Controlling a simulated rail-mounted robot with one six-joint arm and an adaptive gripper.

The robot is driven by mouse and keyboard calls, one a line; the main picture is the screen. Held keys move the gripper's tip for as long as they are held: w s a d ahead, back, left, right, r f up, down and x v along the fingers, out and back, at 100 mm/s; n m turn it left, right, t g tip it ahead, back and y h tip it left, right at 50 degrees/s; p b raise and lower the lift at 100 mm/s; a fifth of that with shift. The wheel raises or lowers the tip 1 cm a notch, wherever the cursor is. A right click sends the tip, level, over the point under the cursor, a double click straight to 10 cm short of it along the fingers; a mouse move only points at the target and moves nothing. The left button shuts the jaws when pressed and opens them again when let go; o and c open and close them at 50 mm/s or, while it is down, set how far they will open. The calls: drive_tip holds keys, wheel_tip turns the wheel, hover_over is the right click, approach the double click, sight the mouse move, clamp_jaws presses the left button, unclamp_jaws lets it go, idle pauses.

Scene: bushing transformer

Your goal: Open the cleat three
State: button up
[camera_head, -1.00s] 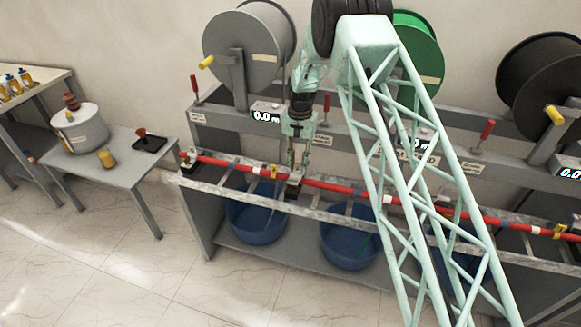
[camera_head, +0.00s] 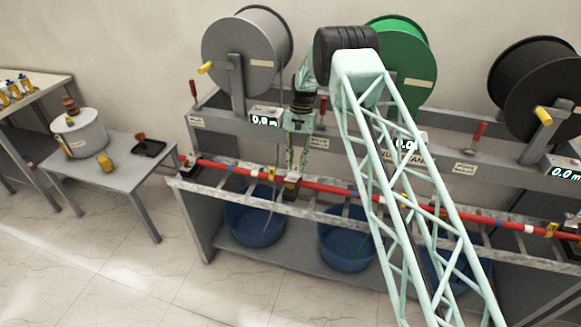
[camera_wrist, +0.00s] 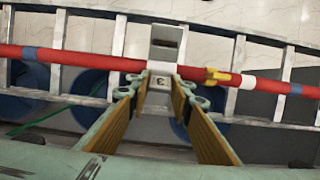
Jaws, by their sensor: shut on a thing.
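Cleat three is a small pale metal clamp on the red cable. In the wrist view, its white block marked "3" (camera_wrist: 161,81) lies between my fingertips, and its slotted grey plate (camera_wrist: 166,42) reaches across to the cable's far side. My gripper (camera_wrist: 160,97) is shut on the cleat, with a finger at each side of the block. In the head view, my gripper (camera_head: 297,168) points down at the cleat (camera_head: 292,178). The red cable (camera_head: 340,189) runs along the bench frame. I cannot tell whether the cleat's lid is fully raised.
A yellow clip (camera_wrist: 217,76) sits on the cable just right of the cleat. Blue bins (camera_head: 254,216) stand under the rail. Grey (camera_head: 246,50), green (camera_head: 405,50) and black (camera_head: 540,80) reels stand behind. A side table (camera_head: 112,170) is at left.

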drive_tip(key=o, duration=1.2)
drive_tip(key=shift+c, duration=0.2)
drive_tip(key=shift+r, duration=0.15)
drive_tip(key=shift+v, duration=5.9)
drive_tip(key=shift+c, duration=0.5)
